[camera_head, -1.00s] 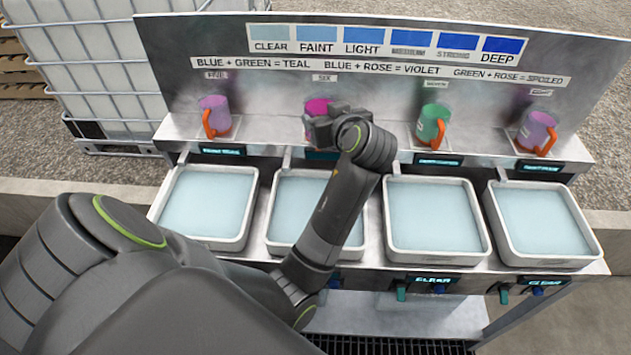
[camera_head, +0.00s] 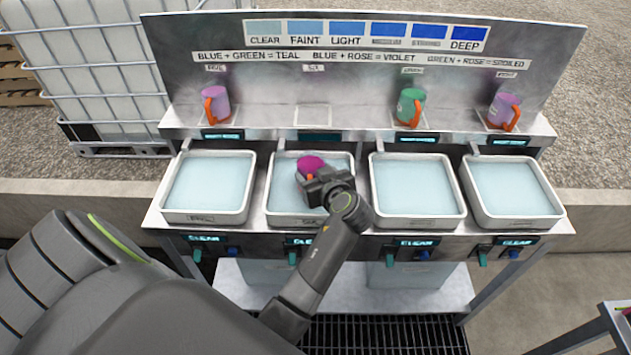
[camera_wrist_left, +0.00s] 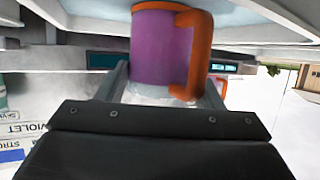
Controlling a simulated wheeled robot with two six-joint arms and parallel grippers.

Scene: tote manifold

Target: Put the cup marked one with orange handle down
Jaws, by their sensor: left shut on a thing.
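The held cup has a magenta top (camera_head: 310,163) in the head view. In the wrist view it is a purple cup (camera_wrist_left: 160,48) with an orange handle (camera_wrist_left: 195,50); no number is readable on it. My left gripper (camera_head: 314,182) is shut on this cup, over the second tray from the left (camera_head: 288,218). The cup's underside is hidden in the head view, so I cannot tell its height above the liquid. My right gripper is not in view.
The back shelf carries a purple cup (camera_head: 216,104), a green cup (camera_head: 410,106) and another purple cup (camera_head: 503,111), all with orange handles. An empty square spot (camera_head: 317,116) lies between the left two. Other trays (camera_head: 208,218) of pale liquid flank the second. Valves line the front.

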